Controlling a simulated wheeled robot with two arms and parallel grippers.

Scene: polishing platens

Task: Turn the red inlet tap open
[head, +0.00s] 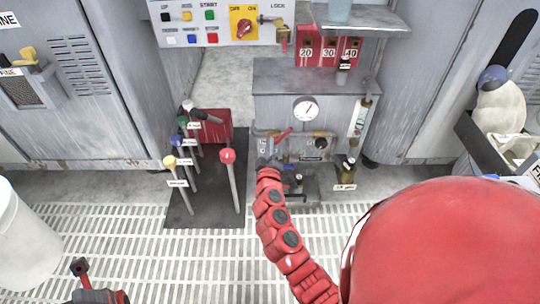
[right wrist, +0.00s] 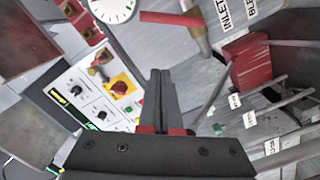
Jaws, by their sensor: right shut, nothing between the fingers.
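The red inlet tap (head: 283,137) is a slanted red lever on the pipework under the round gauge in the head view. In the right wrist view the red lever (right wrist: 172,18) lies near the top, beside a pipe and the INLET label (right wrist: 232,11). My right gripper (right wrist: 158,75) is shut and empty, its fingertips apart from the lever in that picture. In the head view my right arm reaches to just below the pipework, and its fingers are hard to make out. What looks like my left gripper (head: 95,290) shows partly at the bottom left; its jaw opening is unclear.
The gauge (head: 306,109) sits above the pipes. Several coloured-knob levers (head: 228,157) rise from a dark mat on the left. A control panel (head: 218,24) hangs above. A white bucket (head: 22,240) stands at the left edge.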

